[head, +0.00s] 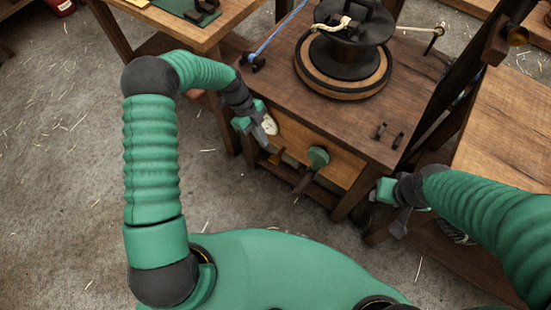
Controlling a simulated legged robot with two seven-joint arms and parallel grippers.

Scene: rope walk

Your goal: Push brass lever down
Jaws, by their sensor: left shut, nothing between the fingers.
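A small brass-coloured lever (276,157) sticks out low on the front panel of the wooden bench (290,135). My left gripper (266,137) is shut and empty, just above and left of this lever, in front of the panel. I cannot tell whether its fingertips touch the lever. A pale, roundish piece (270,124) shows right beside the fingers, partly hidden by them. My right gripper (400,224) hangs at the bench's right front corner, away from the lever; its fingers are too small to read.
A green round knob with a dark handle (318,157) is on the same panel, right of the lever. A dark rope drum (350,45) on a round wooden base stands on the bench top. Side tables flank the bench on the left (180,30) and right (500,130).

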